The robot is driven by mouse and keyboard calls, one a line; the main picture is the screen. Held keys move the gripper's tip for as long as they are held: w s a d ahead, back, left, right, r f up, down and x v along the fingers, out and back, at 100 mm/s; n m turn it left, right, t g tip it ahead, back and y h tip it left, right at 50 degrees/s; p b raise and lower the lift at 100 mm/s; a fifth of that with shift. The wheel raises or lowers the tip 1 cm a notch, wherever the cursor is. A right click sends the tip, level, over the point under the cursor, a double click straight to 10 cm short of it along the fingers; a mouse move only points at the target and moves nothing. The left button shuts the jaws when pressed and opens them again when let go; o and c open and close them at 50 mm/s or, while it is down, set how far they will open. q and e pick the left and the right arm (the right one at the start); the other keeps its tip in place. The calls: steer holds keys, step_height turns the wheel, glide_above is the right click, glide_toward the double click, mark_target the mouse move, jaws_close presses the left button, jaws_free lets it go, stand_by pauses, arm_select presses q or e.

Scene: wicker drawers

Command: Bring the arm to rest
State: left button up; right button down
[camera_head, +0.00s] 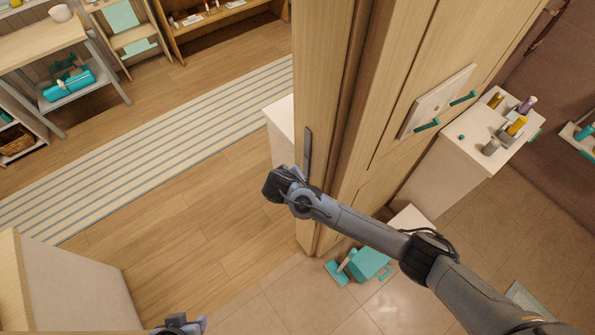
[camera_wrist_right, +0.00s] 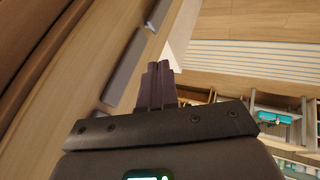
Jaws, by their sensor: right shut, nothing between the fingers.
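My right arm reaches in from the lower right in the head view. Its dark gripper (camera_head: 277,184) is beside the wooden door frame (camera_head: 325,120); the fingers are hidden there. In the right wrist view the two dark fingers (camera_wrist_right: 158,85) are together, with nothing between them. They are close to the pale wood frame, and I cannot tell whether they touch it. A small dark and purplish part of my left arm (camera_head: 178,323) shows at the bottom edge of the head view; its fingers are not visible.
A grey metal strip (camera_head: 307,152) is on the frame near my right gripper. A white cabinet (camera_head: 282,125) stands behind. A pale panel (camera_head: 75,285) is at lower left. A teal bin (camera_head: 368,262) is below the right arm. The wooden floor and striped rug (camera_head: 150,150) are clear.

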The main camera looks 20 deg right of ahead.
steer(key=b+v, duration=0.2)
steer(key=v, duration=0.7)
steer(key=s+f+m+g+y+p, duration=0.15)
steer(key=s+f, duration=0.25)
steer(key=s, duration=0.4)
steer(key=s+f+g+y+p, duration=0.15)
steer(key=s+f, duration=0.25)
steer(key=s, duration=0.4)
steer(key=s+f+g+p, duration=0.1)
steer(key=s+f+g, duration=0.2)
steer(key=s, duration=0.5)
steer(key=s+d+r+m+y+p, duration=0.1)
steer(key=s+d+r+p, duration=0.1)
steer(key=s+d+r, duration=0.45)
steer(key=w+d+r+n+t, duration=0.2)
steer(key=d+r+t, duration=0.1)
steer(key=d+r, duration=0.2)
steer(key=shift+w+d+r, duration=0.25)
steer(key=shift+w+d, duration=0.05)
steer(key=shift+w, duration=0.1)
